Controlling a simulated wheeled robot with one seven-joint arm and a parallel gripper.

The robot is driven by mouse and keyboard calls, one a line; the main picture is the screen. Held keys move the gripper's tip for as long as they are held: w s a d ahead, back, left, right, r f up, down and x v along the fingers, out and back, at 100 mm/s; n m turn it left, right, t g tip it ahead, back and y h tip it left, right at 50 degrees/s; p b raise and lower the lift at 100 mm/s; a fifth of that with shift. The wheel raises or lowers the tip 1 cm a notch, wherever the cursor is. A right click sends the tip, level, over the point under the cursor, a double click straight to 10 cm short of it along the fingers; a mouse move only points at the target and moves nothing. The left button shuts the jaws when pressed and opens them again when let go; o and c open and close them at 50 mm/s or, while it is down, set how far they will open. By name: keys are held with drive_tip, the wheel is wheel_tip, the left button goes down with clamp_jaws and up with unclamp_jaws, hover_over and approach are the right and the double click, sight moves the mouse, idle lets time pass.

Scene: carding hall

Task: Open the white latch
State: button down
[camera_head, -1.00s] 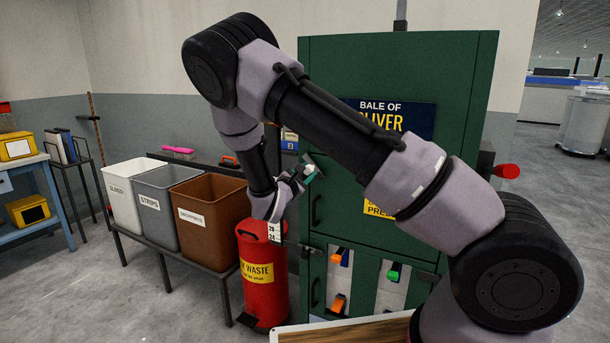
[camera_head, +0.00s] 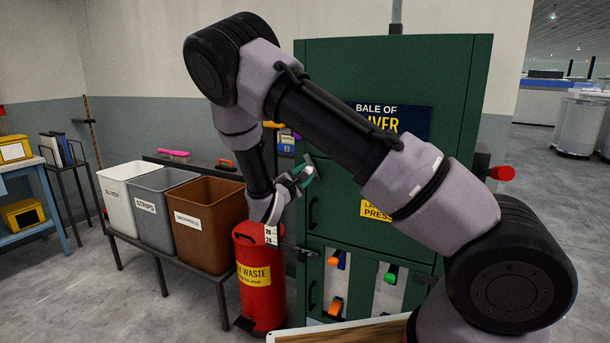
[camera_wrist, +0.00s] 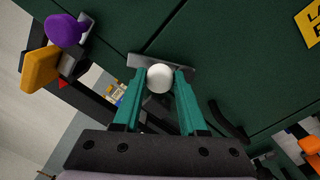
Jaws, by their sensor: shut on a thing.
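The white latch (camera_wrist: 160,77) shows in the wrist view as a round white knob in front of a grey metal plate on the dark green cabinet. My gripper (camera_wrist: 160,84) has its two teal fingers on either side of the knob, shut on it. In the head view my gripper (camera_head: 302,176) is at the left edge of the green cabinet (camera_head: 450,120), beside the upper door. The white knob (camera_head: 309,170) is small there and partly hidden by the fingers.
A purple knob (camera_wrist: 65,30) and an orange one (camera_wrist: 40,72) are close by. A red waste bin (camera_head: 262,295) stands below my gripper. White, grey and brown bins (camera_head: 208,215) stand left. Orange and green latches (camera_head: 391,275) sit on lower panels.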

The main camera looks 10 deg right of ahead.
drive_tip(key=shift+c, duration=2.3)
unclamp_jaws()
drive_tip(key=v, duration=1)
drive_tip(key=shift+s+a, duration=0.2)
drive_tip(key=shift+s, duration=0.2)
